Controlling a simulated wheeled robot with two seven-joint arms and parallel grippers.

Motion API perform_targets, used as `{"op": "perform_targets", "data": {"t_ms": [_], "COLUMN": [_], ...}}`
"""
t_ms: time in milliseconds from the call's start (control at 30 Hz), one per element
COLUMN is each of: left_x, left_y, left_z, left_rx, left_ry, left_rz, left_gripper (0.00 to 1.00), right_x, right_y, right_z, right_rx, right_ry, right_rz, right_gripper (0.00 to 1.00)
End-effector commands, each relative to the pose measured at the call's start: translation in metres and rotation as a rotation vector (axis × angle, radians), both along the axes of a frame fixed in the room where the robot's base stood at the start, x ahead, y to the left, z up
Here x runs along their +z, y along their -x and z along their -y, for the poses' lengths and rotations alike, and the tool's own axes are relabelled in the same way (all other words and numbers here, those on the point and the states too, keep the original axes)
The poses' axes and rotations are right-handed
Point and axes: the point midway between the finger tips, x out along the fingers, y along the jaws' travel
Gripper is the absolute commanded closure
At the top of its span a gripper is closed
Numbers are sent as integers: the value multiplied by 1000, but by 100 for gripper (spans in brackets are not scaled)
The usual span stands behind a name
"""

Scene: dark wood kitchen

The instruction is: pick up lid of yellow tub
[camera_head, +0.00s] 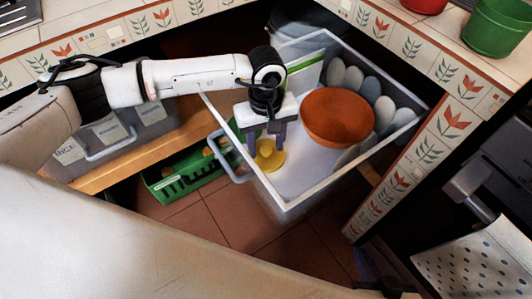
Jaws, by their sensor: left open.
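The yellow tub's lid (269,156) shows as a round yellow shape inside the open drawer (297,207), near its left front corner. The tub's body below it is hard to make out. My left gripper (267,148) points down into the drawer right above the yellow lid. Its two dark fingers are apart, one on each side of the lid's upper part. I cannot tell whether the fingers touch it. My right gripper is not clearly in view.
An orange-brown bowl (339,116) stands in the drawer right of the lid, with several pale oval items (384,109) along the back wall. A green crate (186,183) sits on the floor to the left. The drawer's front handle (228,166) sticks out beside my left gripper.

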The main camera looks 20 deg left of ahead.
Motion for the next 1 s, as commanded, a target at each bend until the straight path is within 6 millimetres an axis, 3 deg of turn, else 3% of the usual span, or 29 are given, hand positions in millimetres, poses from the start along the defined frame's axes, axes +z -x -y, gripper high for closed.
{"op": "perform_targets", "data": {"t_ms": [233,500,767,1000], "left_x": [-5,-4,-2,35], "left_y": [0,0,-1,-2], "left_z": [1,1,1,1], "left_rx": [-1,-1,-1,-2], "left_ry": [1,1,1,2], "left_rz": [2,1,2,5], "left_gripper": [54,98,98,98], "right_x": [-1,-1,0,5], "right_y": [1,1,1,2], "right_z": [0,0,0,0], "right_rx": [-1,0,-1,3], "right_ry": [-3,-2,0,5], "right_rz": [-2,-2,-1,-5], "right_gripper": [100,100,100,100]}}
